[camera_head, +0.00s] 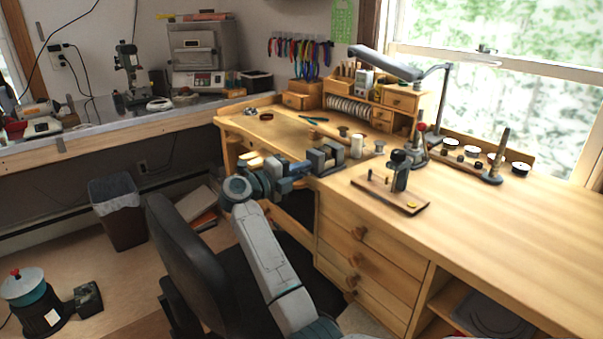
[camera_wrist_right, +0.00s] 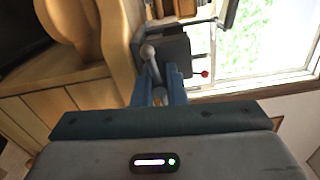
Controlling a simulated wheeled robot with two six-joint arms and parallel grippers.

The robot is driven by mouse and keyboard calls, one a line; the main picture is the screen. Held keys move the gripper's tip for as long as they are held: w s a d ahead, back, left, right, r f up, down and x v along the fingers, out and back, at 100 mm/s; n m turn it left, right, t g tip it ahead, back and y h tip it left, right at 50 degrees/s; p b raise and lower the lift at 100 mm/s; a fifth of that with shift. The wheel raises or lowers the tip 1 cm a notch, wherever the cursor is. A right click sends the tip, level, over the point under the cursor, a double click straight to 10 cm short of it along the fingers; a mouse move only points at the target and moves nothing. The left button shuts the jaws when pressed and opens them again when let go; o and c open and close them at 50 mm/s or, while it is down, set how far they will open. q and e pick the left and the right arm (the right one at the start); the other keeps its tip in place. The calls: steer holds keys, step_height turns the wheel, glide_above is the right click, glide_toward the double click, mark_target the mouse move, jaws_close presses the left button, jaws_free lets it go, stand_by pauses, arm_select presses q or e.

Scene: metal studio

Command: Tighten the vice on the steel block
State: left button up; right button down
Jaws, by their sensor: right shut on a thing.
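A dark grey vice (camera_head: 326,158) is mounted at the near edge of the wooden bench. It also shows in the right wrist view (camera_wrist_right: 176,55), beyond my fingers. Its handle (camera_wrist_right: 148,52) is a light metal bar with a round ball end. My right gripper (camera_head: 298,168) reaches the vice from the left. In the wrist view its blue fingers (camera_wrist_right: 160,88) are shut on the handle, with the ball end standing out beyond them. I cannot clearly tell the steel block from the vice jaws in either view. My left gripper is not in view.
A small dark tool on a board (camera_head: 396,178) stands right of the vice. Spools (camera_head: 356,146) stand just behind it. A black chair (camera_head: 183,265) is left of my right arm. Wooden drawers (camera_head: 365,255) are below the bench. The bench's right side is clear.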

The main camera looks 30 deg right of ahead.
steer(key=shift+f, duration=0.15)
steer(key=c, duration=1.5)
jaws_free()
steer(key=shift+a, duration=0.1)
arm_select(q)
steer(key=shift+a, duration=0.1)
